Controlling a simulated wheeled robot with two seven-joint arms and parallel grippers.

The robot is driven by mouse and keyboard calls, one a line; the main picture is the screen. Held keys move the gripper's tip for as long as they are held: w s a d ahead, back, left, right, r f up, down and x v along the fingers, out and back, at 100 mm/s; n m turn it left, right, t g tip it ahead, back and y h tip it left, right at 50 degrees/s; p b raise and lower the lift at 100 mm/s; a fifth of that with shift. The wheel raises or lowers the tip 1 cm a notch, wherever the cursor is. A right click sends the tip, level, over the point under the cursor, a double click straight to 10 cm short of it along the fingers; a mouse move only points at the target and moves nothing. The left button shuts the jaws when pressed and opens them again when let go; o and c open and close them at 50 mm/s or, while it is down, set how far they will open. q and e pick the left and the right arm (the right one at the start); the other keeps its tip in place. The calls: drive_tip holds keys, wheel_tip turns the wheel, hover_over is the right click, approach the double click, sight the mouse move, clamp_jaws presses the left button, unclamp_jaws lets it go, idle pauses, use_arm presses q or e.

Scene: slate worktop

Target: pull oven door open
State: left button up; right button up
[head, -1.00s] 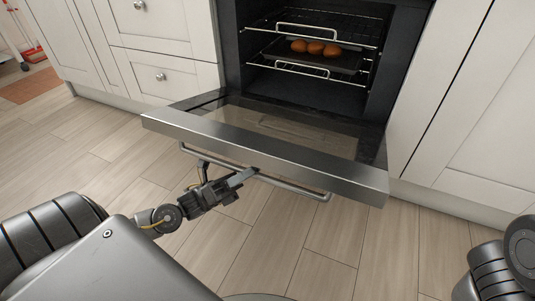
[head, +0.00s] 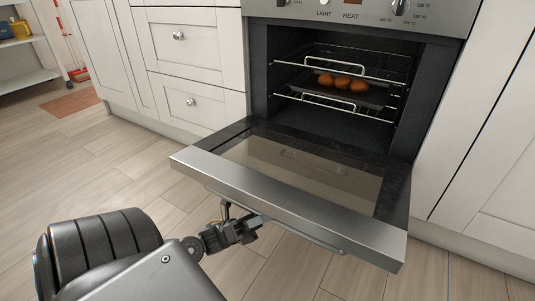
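The oven door (head: 290,178) is folded far down, close to level, with its glass inner side facing up. Its handle (head: 318,240) runs below the front steel edge and is partly hidden by the door. My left gripper (head: 258,222) is at the left part of the handle, under the door's edge. Its fingertips are hidden behind the door edge, so whether it grips the handle does not show. My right gripper is not in view. The oven cavity (head: 330,110) is open to view.
Inside the oven, brown rolls (head: 343,82) sit on a tray on a wire rack (head: 350,62). White drawers (head: 195,60) stand to the left and a white cabinet (head: 480,150) to the right. The wooden floor (head: 120,180) around the door is clear.

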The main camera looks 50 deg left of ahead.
use_arm(q)
drive_tip(key=shift+o, duration=0.7)
drive_tip(key=shift+s, duration=0.15)
drive_tip(key=shift+s+a+f, duration=0.15)
drive_tip(key=shift+f, duration=0.05)
drive_tip(key=p+v, duration=0.3)
drive_tip(key=v, duration=0.7)
drive_tip(key=shift+a, duration=0.1)
drive_tip(key=shift+s+f, duration=0.1)
drive_tip(key=shift+s, duration=0.05)
